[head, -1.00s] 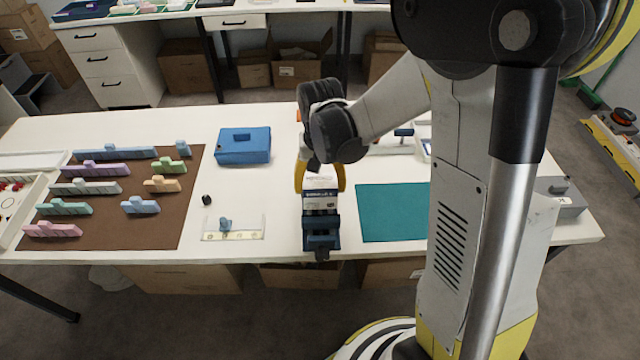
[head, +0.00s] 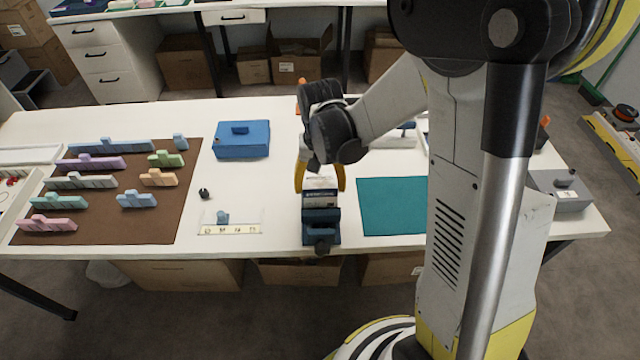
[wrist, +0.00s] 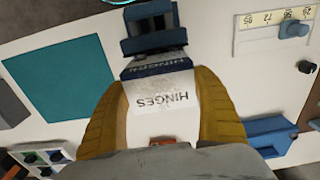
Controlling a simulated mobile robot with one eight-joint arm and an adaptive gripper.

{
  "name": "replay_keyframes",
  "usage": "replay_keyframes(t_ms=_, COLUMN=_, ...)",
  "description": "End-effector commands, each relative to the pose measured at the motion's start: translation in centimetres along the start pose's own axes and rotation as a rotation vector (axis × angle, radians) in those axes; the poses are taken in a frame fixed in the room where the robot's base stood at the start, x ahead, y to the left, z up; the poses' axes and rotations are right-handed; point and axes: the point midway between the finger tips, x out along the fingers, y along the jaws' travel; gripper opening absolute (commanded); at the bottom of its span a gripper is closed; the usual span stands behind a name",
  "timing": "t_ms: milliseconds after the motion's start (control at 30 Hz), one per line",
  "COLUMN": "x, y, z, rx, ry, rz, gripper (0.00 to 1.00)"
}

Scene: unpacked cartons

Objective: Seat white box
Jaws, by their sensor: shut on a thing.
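The white box (head: 320,184) has a dark blue band and, in the wrist view (wrist: 160,103), the printed word HINGES. My gripper (head: 320,178) is shut on it, with one yellow finger on each side; the fingers also show in the wrist view (wrist: 162,88). A dark blue vise-like holder (head: 321,228) stands at the table's front edge. In the wrist view the box's banded end meets or overlaps the holder (wrist: 152,40). I cannot tell whether the box is touching it or just above it.
A teal mat (head: 392,205) lies right of the holder. A clear scale plate (head: 230,229) with a blue knob and a small black knob (head: 204,193) lie left. A blue case (head: 242,140) stands behind, and a brown mat (head: 110,225) with several coloured pieces is at far left.

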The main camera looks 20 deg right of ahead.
Motion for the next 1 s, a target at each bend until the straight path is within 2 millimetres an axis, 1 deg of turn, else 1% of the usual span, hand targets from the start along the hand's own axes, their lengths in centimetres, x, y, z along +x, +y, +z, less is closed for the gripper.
replay_keyframes(t_ms=500, x=1.6, y=0.0, z=0.0, rx=0.000, ry=0.000, rz=0.000, gripper=0.41)
replay_keyframes(t_ms=533, x=1.5, y=0.0, z=0.0, rx=0.000, ry=0.000, rz=0.000, gripper=0.83)
replay_keyframes(t_ms=600, x=1.5, y=0.0, z=0.0, rx=0.000, ry=0.000, rz=0.000, gripper=1.00)
replay_keyframes(t_ms=867, x=1.3, y=0.0, z=0.0, rx=0.000, ry=0.000, rz=0.000, gripper=1.00)
replay_keyframes(t_ms=967, x=0.4, y=0.0, z=0.0, rx=0.000, ry=0.000, rz=0.000, gripper=1.00)
replay_keyframes(t_ms=1000, x=-0.2, y=0.0, z=0.0, rx=0.000, ry=0.000, rz=0.000, gripper=1.00)
